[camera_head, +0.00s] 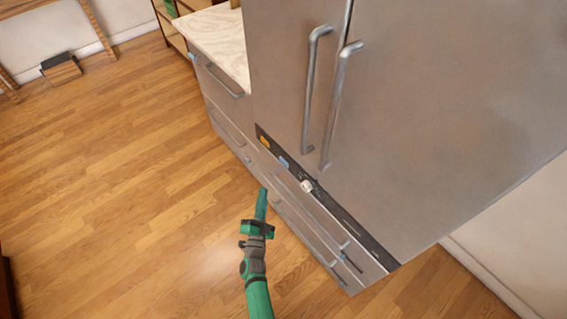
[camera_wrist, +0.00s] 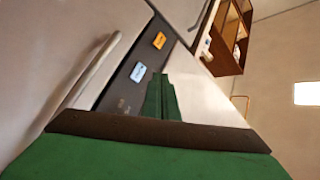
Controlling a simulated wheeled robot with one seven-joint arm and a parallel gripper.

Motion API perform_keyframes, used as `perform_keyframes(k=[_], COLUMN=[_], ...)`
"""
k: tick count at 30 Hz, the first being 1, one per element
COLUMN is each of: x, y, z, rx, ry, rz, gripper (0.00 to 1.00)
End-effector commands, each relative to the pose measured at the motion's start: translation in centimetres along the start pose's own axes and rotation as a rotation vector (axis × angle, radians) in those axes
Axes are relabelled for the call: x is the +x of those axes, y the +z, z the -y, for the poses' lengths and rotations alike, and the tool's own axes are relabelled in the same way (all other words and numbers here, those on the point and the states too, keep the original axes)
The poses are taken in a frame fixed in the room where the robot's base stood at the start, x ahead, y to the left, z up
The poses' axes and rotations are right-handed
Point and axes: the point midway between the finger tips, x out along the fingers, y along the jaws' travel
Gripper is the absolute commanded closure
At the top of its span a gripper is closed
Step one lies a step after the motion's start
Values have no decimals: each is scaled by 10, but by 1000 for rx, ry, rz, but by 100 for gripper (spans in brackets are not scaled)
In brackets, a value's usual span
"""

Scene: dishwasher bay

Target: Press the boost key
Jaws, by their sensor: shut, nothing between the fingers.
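A dark control strip (camera_head: 345,221) runs along the front of the steel unit, below the tall doors. It carries an orange key (camera_head: 264,142), a blue key (camera_head: 284,162) and a pale knob (camera_head: 307,186). Their markings are too small to read, so I cannot tell which is the boost key. The wrist view shows the orange key (camera_wrist: 159,40) and the blue key (camera_wrist: 137,72) close up. My green gripper (camera_head: 262,191) is shut and empty, in front of the strip. In the wrist view its fingertips (camera_wrist: 160,77) appear just right of the blue key and below the orange one.
Two long vertical door handles (camera_head: 318,95) stand out above the strip. Drawers with bar handles (camera_head: 222,82) lie left of it under a pale worktop (camera_head: 215,38). A wooden shelf (camera_wrist: 232,38) stands beyond.

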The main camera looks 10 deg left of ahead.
Motion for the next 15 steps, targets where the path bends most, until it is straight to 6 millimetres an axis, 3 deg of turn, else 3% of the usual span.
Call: perform_keyframes(k=[3, 6, 15], x=[27, 39, 45], y=[14, 20, 20], z=[10, 14, 14], rx=[47, 71, 82], ry=[-12, -15, -14], rz=[-12, -19, -26], gripper=[100, 100, 100])
